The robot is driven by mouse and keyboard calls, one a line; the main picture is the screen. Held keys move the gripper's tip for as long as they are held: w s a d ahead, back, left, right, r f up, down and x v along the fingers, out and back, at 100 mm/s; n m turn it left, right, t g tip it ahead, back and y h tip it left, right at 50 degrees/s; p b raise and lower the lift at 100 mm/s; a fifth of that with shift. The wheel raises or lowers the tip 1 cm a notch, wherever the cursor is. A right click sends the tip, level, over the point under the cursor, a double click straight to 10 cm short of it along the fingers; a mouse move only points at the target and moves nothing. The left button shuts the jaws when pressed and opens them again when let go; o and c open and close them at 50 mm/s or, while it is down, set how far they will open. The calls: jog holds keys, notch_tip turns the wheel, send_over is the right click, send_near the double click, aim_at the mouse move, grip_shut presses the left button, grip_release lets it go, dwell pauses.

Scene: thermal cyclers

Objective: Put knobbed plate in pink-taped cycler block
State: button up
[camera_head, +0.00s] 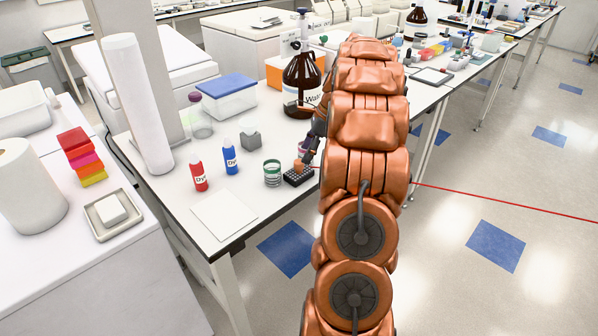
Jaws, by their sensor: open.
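A small black plate with rows of wells (293,178) lies on the white bench near its front edge. An orange knob (299,165) shows at its back edge. My gripper (307,157) is dark and reaches down from behind my copper-coloured arm. Its fingertips are close to the knob, slightly above and right of it; I cannot tell whether they touch. The gripper is open, with nothing visibly held. I cannot make out a pink-taped cycler block; my arm hides part of the bench.
A glass jar with green bands (272,173) stands just left of the plate. Red (199,177) and blue (230,157) bottles, a grey block (250,140) and a big brown bottle (297,82) stand nearby. A white sheet (224,215) lies flat at front left.

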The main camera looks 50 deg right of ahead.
aim_at(300, 161)
jog(key=shift+a+p+x, duration=0.2)
jog(key=shift+p+x, duration=0.25)
jog(key=shift+x, duration=0.65)
jog(key=shift+a+p+x, duration=0.25)
jog(key=shift+p+x, duration=0.2)
jog(key=shift+x, duration=0.6)
jog(key=shift+w+f, duration=0.25)
jog(key=shift+f, duration=0.1)
grip_shut()
